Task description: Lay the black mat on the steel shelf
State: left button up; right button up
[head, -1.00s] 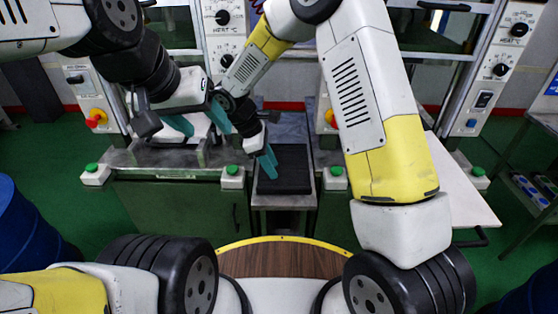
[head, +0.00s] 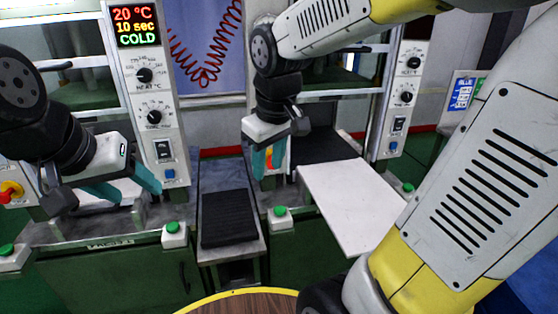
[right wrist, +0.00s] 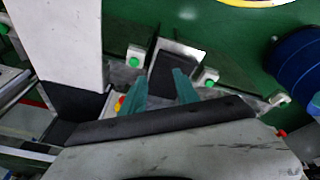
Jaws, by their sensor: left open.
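The black mat (head: 229,218), dark and ribbed, lies flat on the narrow steel shelf (head: 222,175) between two green machine bases. Nothing is holding it. The mat also shows on the shelf in the right wrist view (right wrist: 160,78). My right gripper (head: 266,162) is right of and beyond the mat in the head view, apart from it. In the right wrist view its teal fingers (right wrist: 158,92) stand apart with nothing gripped between them. My left gripper (head: 124,188) is open at the left press, its teal fingers spread near a pale surface there.
A white board (head: 350,200) juts forward from the right press, with a dark slab (head: 325,145) behind it. Green buttons (head: 174,230) and (head: 280,212) flank the shelf. A control panel (head: 150,95) stands behind. A blue barrel (right wrist: 300,65) stands on the green floor.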

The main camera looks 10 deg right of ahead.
jog(key=s+d+r+m+t+y, duration=0.1)
jog(key=s+d+r+m+t, duration=0.2)
jog(key=s+m, duration=0.2)
jog(key=shift+s+y, duration=0.3)
jog(key=shift+s, duration=0.8)
jog(key=shift+d, duration=0.1)
